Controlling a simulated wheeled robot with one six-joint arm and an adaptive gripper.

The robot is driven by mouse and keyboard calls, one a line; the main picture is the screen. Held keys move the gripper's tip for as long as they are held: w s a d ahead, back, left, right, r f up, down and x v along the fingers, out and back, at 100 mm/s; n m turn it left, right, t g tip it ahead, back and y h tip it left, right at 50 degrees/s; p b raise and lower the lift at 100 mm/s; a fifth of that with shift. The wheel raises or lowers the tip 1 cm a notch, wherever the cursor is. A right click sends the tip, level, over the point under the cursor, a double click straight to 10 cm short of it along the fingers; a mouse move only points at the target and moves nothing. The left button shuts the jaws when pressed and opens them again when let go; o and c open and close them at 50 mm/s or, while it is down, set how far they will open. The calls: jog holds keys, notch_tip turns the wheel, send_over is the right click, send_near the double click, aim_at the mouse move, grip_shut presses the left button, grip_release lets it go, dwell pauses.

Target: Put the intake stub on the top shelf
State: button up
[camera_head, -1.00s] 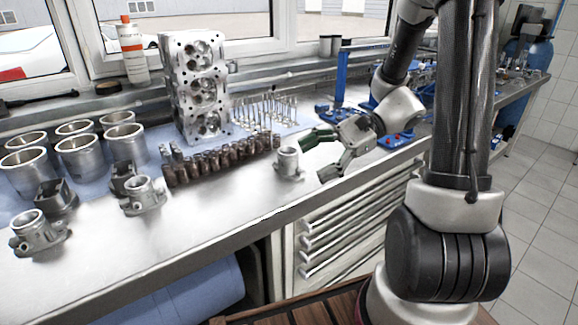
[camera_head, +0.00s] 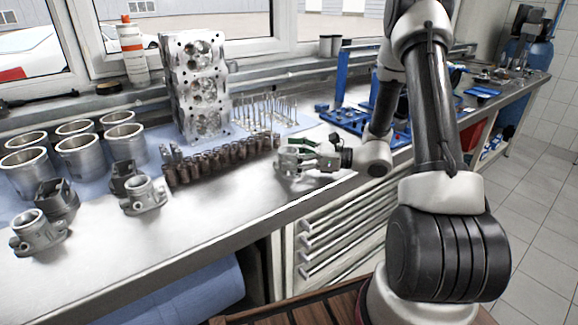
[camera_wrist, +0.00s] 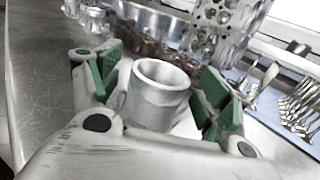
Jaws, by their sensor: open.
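A short silver stub (camera_head: 288,160) with a round open top, which looks like the intake stub, stands upright near the bench's front edge. In the wrist view the stub (camera_wrist: 158,92) sits between the two green-padded fingers, with a gap visible on the right. My gripper (camera_head: 300,157) is open and low over the bench, its fingers on either side of the stub and partly hiding it in the head view. My gripper (camera_wrist: 160,95) also shows in the wrist view. I cannot make out a top shelf in these views.
A row of dark springs (camera_head: 215,162) stands just left of the stub. Behind are a cylinder head (camera_head: 195,90) and several valves (camera_head: 265,112). Cylinder liners (camera_head: 80,157) and flanged housings (camera_head: 143,195) stand at left. The bench front (camera_head: 220,215) is clear.

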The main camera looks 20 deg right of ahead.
jog(key=shift+w+a, duration=0.2)
jog(key=shift+a, duration=0.15)
jog(key=shift+c, duration=0.4)
jog(key=shift+r, duration=0.1)
jog(key=c, duration=1.4)
